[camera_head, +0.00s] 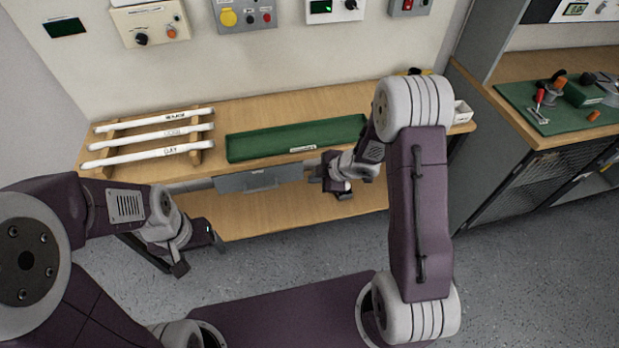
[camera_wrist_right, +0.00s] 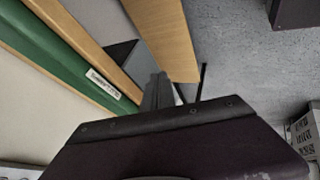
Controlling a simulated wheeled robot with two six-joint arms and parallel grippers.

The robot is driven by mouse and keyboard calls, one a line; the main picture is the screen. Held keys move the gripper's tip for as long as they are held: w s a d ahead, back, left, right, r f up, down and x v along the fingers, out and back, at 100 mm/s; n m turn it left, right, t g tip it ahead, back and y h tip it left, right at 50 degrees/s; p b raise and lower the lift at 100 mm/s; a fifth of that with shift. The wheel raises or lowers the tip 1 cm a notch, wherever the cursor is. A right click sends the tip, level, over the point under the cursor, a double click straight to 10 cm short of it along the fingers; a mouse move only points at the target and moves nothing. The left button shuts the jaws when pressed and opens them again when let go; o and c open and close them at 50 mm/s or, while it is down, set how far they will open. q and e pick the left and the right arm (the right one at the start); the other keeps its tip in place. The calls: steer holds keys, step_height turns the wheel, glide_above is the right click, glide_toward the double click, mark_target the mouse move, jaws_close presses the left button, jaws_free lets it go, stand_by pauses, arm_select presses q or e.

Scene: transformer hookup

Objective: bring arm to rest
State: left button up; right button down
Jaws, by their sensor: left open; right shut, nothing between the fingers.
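My right arm (camera_head: 418,200) is bent in the right half of the head view. My left arm (camera_head: 62,200) comes in from the left. Its gripper (camera_head: 197,252) is open and empty at the bench's front left, pointing down, with grey floor behind it. I cannot tell whether either gripper touches the bench.
White labelled bars (camera_head: 150,135) lie on a wooden rack at the bench's back left. A grey bracket (camera_head: 258,178) is at the bench's front. A tool bench (camera_head: 540,135) stands right; open floor (camera_head: 540,270) lies before it.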

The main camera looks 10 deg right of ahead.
step_height(320, 180, up, 16)
steer(key=d+m+t+h+p, duration=0.2)
steer(key=m+h+p, duration=0.1)
steer(key=m+p, duration=0.15)
arm_select(q)
steer(key=r, duration=0.3)
steer(key=shift+w+a+r+b, duration=0.1)
steer(key=shift+w+r+b, duration=0.15)
steer(key=shift+r+b, duration=0.1)
arm_select(e)
steer(key=s+d+f+m+g, duration=0.1)
steer(key=s+f+m+g, duration=0.1)
steer(key=s+m, duration=0.4)
steer(key=s+f+m+g+h, duration=0.1)
steer(key=s+m+g, duration=0.3)
steer(key=s, duration=0.9)
steer(key=f+m, duration=0.1)
steer(key=m, duration=0.1)
steer(key=shift+s+d+f+m+g, duration=0.2)
steer(key=shift+d+f+m+g, duration=0.1)
steer(key=shift+d+f+m, duration=0.1)
